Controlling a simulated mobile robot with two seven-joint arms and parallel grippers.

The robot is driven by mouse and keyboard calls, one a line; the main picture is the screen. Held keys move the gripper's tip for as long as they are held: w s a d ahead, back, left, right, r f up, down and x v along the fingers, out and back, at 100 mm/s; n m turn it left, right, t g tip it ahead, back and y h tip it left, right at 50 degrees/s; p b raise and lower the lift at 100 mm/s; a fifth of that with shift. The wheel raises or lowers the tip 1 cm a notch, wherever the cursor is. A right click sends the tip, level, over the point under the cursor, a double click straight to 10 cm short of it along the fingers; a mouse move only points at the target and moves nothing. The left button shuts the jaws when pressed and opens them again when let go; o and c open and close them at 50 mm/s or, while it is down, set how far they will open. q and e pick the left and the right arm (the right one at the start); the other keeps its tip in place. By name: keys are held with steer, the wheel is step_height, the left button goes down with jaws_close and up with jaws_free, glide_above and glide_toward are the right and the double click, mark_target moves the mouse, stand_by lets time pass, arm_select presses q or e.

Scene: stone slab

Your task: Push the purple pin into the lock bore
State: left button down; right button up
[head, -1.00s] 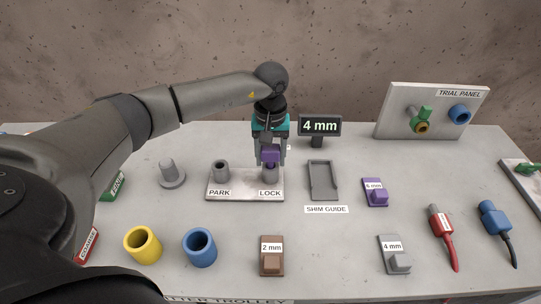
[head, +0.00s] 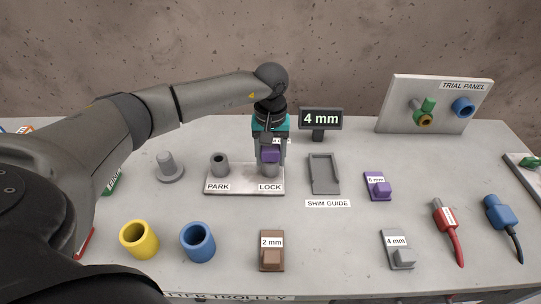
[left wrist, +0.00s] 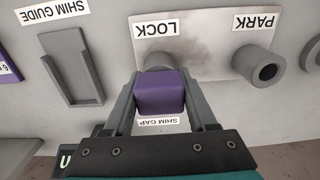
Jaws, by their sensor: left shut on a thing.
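The purple pin (head: 270,155) is held between the fingers of my left gripper (head: 270,150) at the LOCK bore. In the left wrist view the purple head (left wrist: 160,94) sits between the two fingers (left wrist: 160,100), right against the grey lock bore (left wrist: 158,60). The lock bore also shows in the head view (head: 270,171), directly below the pin. How deep the pin sits is hidden by its head and the fingers. The PARK bore (head: 220,165) stands empty to the left on the same pale plate (head: 243,184). My right gripper is not in view.
The shim guide (head: 323,174) lies right of the plate, with a 4 mm display (head: 320,122) behind. Purple (head: 377,186), brown (head: 271,252) and grey (head: 397,250) shims lie around. A grey peg (head: 168,167), yellow cup (head: 139,239) and blue cup (head: 198,242) stand left.

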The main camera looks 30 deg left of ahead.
arm_select(q)
steer(key=shift+f, duration=0.15)
steer(key=shift+c, duration=0.6)
jaws_free()
step_height(320, 180, up, 15)
steer(key=p, duration=0.1)
steer(key=shift+r, duration=0.2)
steer(key=shift+f, duration=0.1)
